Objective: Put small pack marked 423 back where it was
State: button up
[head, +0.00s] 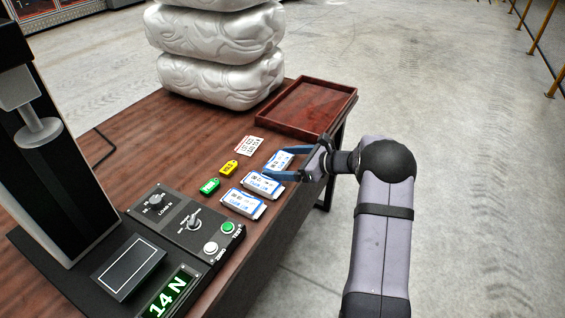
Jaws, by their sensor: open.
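Three small white-and-blue packs lie in a row near the right edge of the brown table: a far pack (279,160), a middle pack (260,184) and a near pack (242,204). Their markings are too small to read, so I cannot tell which is 423. My gripper (279,163) has blue fingers and comes in from the right. It is open, with its fingers on either side of the far pack in the picture. One finger passes between the far and middle packs. I cannot tell whether the fingers touch a pack or hover above.
An empty reddish-brown tray (306,106) sits at the table's far right, beside stacked white sacks (215,85). A printed card (249,145), yellow tag (229,168) and green tag (210,186) lie left of the packs. A black tester with a control panel (185,226) stands at the near left; its display (168,296) reads 14 N.

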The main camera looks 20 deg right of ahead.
jog(key=v, duration=1.2)
dwell(0.4)
